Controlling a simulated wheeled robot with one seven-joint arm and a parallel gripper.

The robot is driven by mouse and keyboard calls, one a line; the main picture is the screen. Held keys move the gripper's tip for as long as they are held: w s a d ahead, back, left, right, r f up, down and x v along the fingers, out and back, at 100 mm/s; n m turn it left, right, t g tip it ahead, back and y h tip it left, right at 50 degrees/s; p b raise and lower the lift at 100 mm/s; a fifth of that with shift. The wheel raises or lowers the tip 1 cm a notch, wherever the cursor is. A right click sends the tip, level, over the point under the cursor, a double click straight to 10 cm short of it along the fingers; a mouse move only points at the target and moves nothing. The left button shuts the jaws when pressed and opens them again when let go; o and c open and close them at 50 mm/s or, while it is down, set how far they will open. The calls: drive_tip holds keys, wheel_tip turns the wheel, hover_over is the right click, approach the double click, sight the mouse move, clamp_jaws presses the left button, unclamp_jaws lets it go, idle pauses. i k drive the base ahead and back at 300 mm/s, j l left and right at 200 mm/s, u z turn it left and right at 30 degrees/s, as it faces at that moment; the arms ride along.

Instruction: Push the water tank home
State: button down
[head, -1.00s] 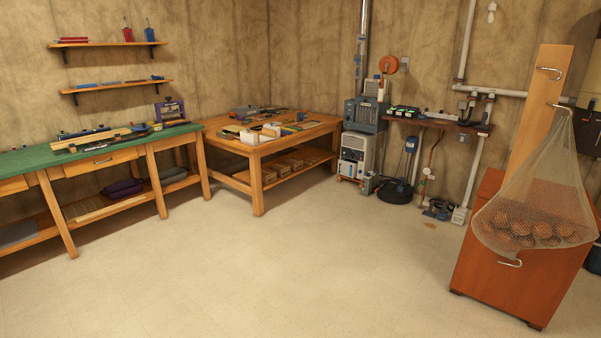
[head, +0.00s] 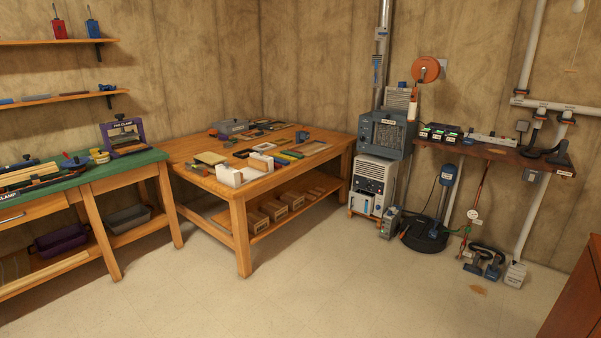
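A white boxy appliance (head: 374,186), which looks like a dehumidifier, stands on the floor in the back corner, right of the wooden workbench. Its lower front has a pale panel with a blue patch (head: 363,200), which may be the water tank. It is too small to tell whether the tank sticks out or sits flush. A dark grey machine (head: 386,134) rests above the white appliance. My gripper is not in view.
The wooden workbench (head: 240,186) holds many small items and stands left of the appliance. A round black sump lid (head: 424,236) and a small grey device (head: 388,222) lie near it. A brown cabinet edge (head: 575,295) is at right. The floor in front is clear.

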sight(362, 202)
drive_tip(key=i, duration=5.15)
drive_tip(key=i+j+z, duration=0.15)
drive_tip(key=i+z, duration=0.15)
drive_tip(key=i, duration=0.55)
